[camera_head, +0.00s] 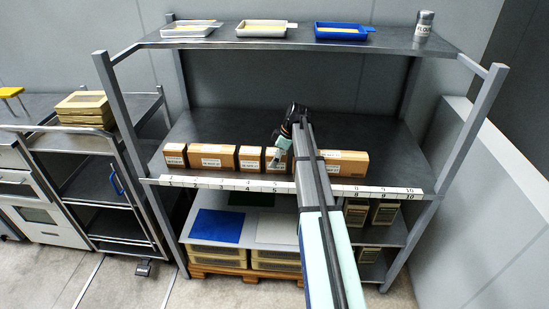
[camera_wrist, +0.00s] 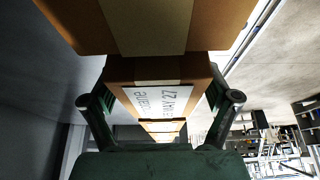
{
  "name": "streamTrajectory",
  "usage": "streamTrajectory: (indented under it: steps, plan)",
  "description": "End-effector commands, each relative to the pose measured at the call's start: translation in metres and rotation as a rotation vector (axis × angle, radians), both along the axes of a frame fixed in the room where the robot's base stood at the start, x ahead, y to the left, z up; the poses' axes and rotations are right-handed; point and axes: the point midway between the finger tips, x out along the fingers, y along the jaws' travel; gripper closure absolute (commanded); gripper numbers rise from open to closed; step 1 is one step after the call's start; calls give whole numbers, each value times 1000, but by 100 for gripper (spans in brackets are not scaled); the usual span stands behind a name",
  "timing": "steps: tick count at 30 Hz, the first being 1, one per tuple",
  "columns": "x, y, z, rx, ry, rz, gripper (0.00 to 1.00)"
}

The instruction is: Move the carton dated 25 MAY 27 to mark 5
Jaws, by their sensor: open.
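A row of brown cartons stands on the middle shelf. In the head view the small carton (camera_head: 250,158) stands left of my gripper (camera_head: 279,158), and another small carton (camera_head: 273,157) is at the gripper, partly covered. In the wrist view my gripper (camera_wrist: 160,98) is open, with its fingers on either side of a carton (camera_wrist: 158,72). That carton's white label shows "MAY 27"; I cannot make out the day. Whether the fingers touch it, I cannot tell. The numbered strip (camera_head: 225,184) runs along the shelf's front edge; mark 5 lies near the gripper.
Left of these stand a wide carton (camera_head: 212,157) and a small carton (camera_head: 175,155). A wide carton (camera_head: 345,163) stands right, partly behind my arm. The shelf (camera_head: 392,150) is bare further right. Trays, including a blue tray (camera_head: 341,33), stand on the top shelf.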

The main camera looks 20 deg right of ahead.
Motion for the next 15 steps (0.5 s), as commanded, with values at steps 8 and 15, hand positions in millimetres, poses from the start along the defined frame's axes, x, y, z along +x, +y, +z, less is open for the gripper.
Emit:
streamTrajectory:
  steps: [8, 15]
  plan:
    - [-6, -12, 32, -2, -3, -2, 13]
    - [-14, -28, 75, -1, -4, -2, 13]
